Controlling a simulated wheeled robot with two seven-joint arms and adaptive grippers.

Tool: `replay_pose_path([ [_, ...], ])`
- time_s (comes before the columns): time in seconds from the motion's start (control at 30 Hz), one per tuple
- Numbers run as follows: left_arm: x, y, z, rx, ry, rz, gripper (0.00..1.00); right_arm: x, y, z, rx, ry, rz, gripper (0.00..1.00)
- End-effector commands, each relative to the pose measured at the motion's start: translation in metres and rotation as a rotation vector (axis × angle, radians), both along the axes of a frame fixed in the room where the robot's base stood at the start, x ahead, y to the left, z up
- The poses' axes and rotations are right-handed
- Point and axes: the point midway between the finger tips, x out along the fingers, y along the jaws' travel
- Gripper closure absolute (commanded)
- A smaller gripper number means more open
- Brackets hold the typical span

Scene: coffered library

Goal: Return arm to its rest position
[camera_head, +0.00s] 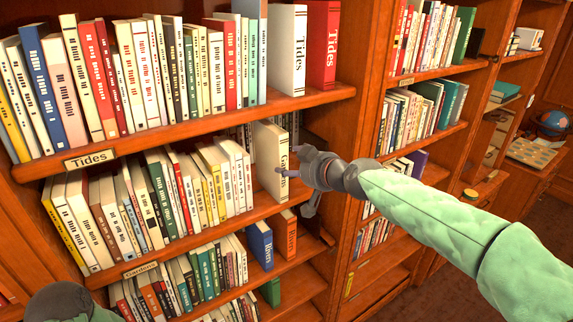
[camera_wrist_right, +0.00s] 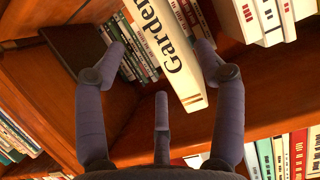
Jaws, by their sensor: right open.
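My right gripper (camera_head: 296,173) is open at the right end of the middle shelf, in front of a thick white book titled Gardens (camera_head: 268,160). In the right wrist view, the open fingers of my right gripper (camera_wrist_right: 160,55) sit on either side of the Gardens book (camera_wrist_right: 172,62), with gaps beside it. The third finger is low in the middle. The book stands upright at the end of the row. My right arm, in a pale green sleeve, reaches in from the right. Part of my left arm shows at the bottom left; its gripper is out of view.
The top shelf (camera_head: 180,130) holds many books, with white and red Tides volumes (camera_head: 287,50) at its right end. Blue (camera_head: 260,245) and orange (camera_head: 286,235) Rivers books stand below. A wooden upright (camera_head: 362,80) divides the bookcase. A globe (camera_head: 552,123) stands far right.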

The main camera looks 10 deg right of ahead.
Motion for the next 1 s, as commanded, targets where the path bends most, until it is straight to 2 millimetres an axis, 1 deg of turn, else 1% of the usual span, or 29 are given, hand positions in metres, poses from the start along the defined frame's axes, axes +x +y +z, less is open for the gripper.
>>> replay_pose_path([
  [0.03, 0.0, 0.0, 0.0, 0.0, 0.0, 0.0, 0.53, -0.009, -0.004, 0.005, 0.0, -0.003, -0.002, 0.3],
  [0.13, 0.0, 0.0, 0.0, 0.0, 0.0, 0.0, 0.53, -0.022, -0.009, 0.011, 0.001, -0.003, -0.001, 0.3],
  [0.33, 0.0, 0.0, 0.0, 0.0, 0.0, 0.0, 0.53, -0.039, -0.015, 0.018, 0.0, -0.002, -0.001, 0.3],
  [0.4, 0.0, 0.0, -0.001, 0.0, 0.0, 0.0, 0.53, -0.041, -0.015, 0.016, 0.001, 0.003, -0.001, 0.3],
  [0.47, 0.0, 0.0, -0.003, 0.0, 0.0, 0.0, 0.53, -0.04, -0.014, 0.007, 0.001, 0.015, -0.003, 0.3],
  [0.57, 0.0, 0.0, -0.011, 0.0, 0.0, 0.0, 0.53, -0.033, -0.012, -0.029, 0.006, 0.061, -0.011, 0.3],
  [0.67, 0.0, 0.0, -0.023, 0.0, 0.0, 0.0, 0.53, -0.024, -0.007, -0.087, 0.015, 0.136, -0.026, 0.3],
  [0.7, 0.0, 0.0, -0.028, 0.0, 0.0, 0.0, 0.53, -0.021, -0.005, -0.113, 0.018, 0.169, -0.033, 0.3],
  [0.77, 0.0, 0.0, -0.036, 0.0, 0.0, 0.0, 0.53, -0.018, -0.003, -0.153, 0.025, 0.221, -0.046, 0.3],
  [0.8, 0.0, 0.0, -0.041, 0.0, 0.0, 0.0, 0.53, -0.016, -0.001, -0.179, 0.029, 0.253, -0.054, 0.3],
  [0.87, 0.0, 0.0, -0.048, 0.0, 0.0, 0.0, 0.53, -0.017, 0.002, -0.217, 0.036, 0.303, -0.066, 0.3],
  [0.9, 0.0, 0.0, -0.053, 0.0, 0.0, 0.0, 0.53, -0.018, 0.003, -0.244, 0.04, 0.338, -0.074, 0.3],
  [0.97, 0.0, 0.0, -0.061, 0.0, 0.0, 0.0, 0.53, -0.022, 0.006, -0.283, 0.047, 0.387, -0.086, 0.3],
  [1.0, 0.0, 0.0, -0.065, 0.0, 0.0, 0.0, 0.53, -0.025, 0.008, -0.309, 0.052, 0.421, -0.094, 0.3],
])
